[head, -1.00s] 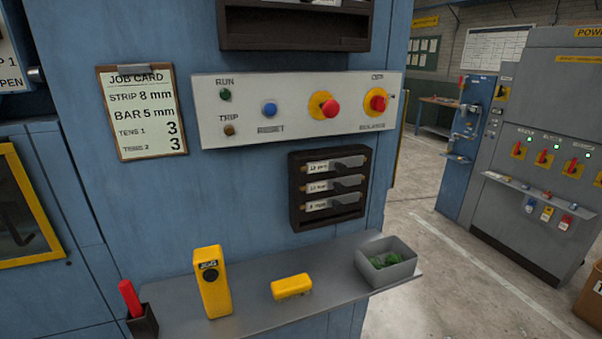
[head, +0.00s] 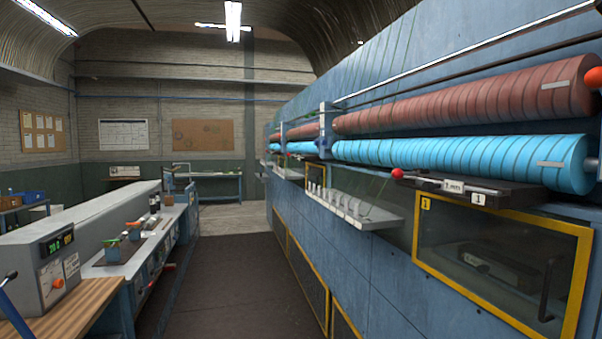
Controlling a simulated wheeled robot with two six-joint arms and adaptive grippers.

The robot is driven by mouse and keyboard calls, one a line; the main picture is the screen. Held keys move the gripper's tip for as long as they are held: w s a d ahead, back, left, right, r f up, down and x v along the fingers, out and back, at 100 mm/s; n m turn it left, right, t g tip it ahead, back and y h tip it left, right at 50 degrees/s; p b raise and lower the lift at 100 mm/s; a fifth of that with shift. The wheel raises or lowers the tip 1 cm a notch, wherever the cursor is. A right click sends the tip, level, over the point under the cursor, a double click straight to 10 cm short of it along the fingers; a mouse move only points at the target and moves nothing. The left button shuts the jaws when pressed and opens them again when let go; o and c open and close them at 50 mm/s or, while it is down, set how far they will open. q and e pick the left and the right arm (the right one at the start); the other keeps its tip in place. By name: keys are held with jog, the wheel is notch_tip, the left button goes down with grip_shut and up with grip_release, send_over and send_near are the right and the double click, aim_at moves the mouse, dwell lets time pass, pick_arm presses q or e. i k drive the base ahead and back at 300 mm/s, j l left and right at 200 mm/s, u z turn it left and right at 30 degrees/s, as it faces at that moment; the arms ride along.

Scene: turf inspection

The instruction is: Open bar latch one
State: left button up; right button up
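A dark bar unit (head: 505,196) juts from the blue machine at the right, below the blue roller (head: 470,160). It carries a white "1" plate (head: 478,198) and a small millimetre plate (head: 453,185). A red ball knob (head: 397,174) sits at its left end, on what looks like a lever; I cannot tell whether the latch is open or shut. Below is a yellow-framed clear guard (head: 466,276), marked 1, with a dark handle (head: 547,290); it looks closed. Neither of my grippers is in view.
A red-brown roller (head: 450,100) runs above the blue one. A grey shelf (head: 350,208) with several pale pieces sticks out from the machine. A long bench with a control box (head: 45,270) stands at the left. The dark floor aisle (head: 225,280) between is clear.

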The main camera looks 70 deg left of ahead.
aim_at(397, 173)
jog(key=u, duration=1.55)
